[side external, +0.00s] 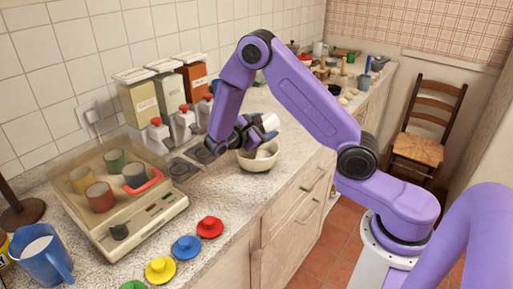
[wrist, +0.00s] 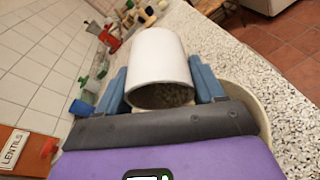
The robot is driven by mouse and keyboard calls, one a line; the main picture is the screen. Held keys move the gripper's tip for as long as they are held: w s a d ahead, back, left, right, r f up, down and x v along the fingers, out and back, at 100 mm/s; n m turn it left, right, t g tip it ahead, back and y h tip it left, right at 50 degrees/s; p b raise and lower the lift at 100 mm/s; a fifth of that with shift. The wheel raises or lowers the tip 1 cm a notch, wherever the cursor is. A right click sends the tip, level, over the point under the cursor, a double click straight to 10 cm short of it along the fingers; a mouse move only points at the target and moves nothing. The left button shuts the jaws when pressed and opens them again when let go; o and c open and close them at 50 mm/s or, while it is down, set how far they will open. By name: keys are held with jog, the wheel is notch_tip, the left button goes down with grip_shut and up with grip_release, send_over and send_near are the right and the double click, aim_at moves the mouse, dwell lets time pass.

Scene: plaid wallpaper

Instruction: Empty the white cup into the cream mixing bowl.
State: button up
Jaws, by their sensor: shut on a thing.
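My gripper (side external: 260,132) is shut on the white cup (side external: 270,121), holding it in the air over the cream mixing bowl (side external: 258,161). In the wrist view the cup (wrist: 158,52) sits between the two blue fingers of my gripper (wrist: 163,84). The cup looks tilted, with its mouth toward the wrist camera. Dark, grainy contents show inside the mouth. The bowl's rim (wrist: 262,108) shows below and to the right of the cup in the wrist view. Some pale stuff seems to lie in the bowl, but the gripper hides part of it.
A clear-lidded case with colored cups (side external: 130,205) stands left of the bowl. Canisters (side external: 165,95) and red-topped bottles (side external: 183,120) line the wall. Colored lids (side external: 186,248) lie along the counter's front edge. A blue pitcher (side external: 42,255) stands at far left.

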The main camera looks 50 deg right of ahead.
aim_at(263, 117)
jog(key=shift+w+a+r+h, duration=0.1)
jog(key=shift+a+h, duration=0.1)
jog(key=shift+h, duration=0.6)
jog(key=shift+a+r+n+h, duration=0.15)
jog(key=shift+r+n+h, duration=0.15)
jog(key=shift+r+h, duration=0.35)
dwell(0.5)
jog(key=shift+r, duration=0.25)
jog(key=shift+h, duration=0.25)
jog(key=shift+a+r+h, duration=0.2)
jog(key=shift+r+h, duration=0.3)
jog(key=shift+r, duration=0.1)
jog(key=shift+w+r+h, duration=0.1)
jog(key=shift+r+h, duration=0.05)
jog(key=shift+h, duration=0.15)
jog(key=f+y, duration=0.3)
jog(key=shift+d+y, duration=0.3)
jog(key=shift+d, duration=0.1)
jog(key=shift+s+d+f+y, duration=0.2)
jog(key=shift+f+y, duration=0.05)
jog(key=shift+y, duration=0.65)
